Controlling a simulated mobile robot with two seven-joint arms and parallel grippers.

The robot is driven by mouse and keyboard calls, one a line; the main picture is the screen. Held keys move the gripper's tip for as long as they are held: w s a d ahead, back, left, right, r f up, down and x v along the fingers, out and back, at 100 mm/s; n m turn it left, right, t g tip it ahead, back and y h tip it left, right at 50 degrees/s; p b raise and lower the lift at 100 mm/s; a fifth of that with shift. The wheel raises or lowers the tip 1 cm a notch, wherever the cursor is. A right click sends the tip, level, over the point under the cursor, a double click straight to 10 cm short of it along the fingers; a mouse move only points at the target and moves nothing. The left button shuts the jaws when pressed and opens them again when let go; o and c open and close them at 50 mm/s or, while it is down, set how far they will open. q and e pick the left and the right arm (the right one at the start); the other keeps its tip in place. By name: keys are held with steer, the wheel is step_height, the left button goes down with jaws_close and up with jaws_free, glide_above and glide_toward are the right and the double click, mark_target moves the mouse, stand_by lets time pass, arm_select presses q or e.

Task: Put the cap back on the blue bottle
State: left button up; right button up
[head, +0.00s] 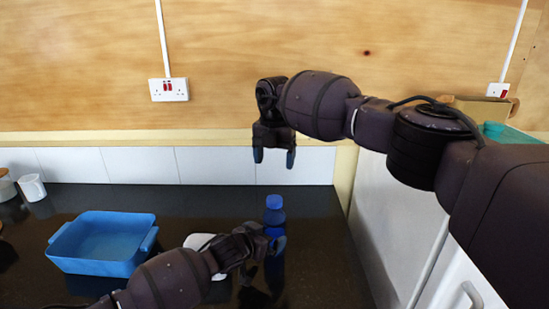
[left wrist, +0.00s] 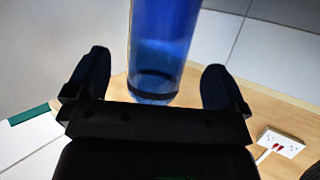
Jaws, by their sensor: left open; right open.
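The blue bottle (head: 274,217) stands upright on the dark counter, its lower part partly hidden by my left gripper. A brighter blue cap (head: 274,201) appears to sit on its top; I cannot tell whether it is tight. My left gripper (head: 268,246) is low at the bottle, with fingers open. In the left wrist view the translucent bottle (left wrist: 165,45) stands between the spread fingers, with a gap on each side; the cap is not visible there. My right gripper (head: 274,157) is open and empty, pointing down above the bottle, clear of the cap.
A blue tub (head: 100,262) stands on the counter at left. A white object (head: 203,243) lies behind my left arm, partly hidden. A white mug (head: 32,187) is at far left. The tiled wall (head: 220,165) is behind, and a white cabinet or appliance (head: 385,225) is at right.

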arm_select(q)
steer(key=shift+v, duration=1.95)
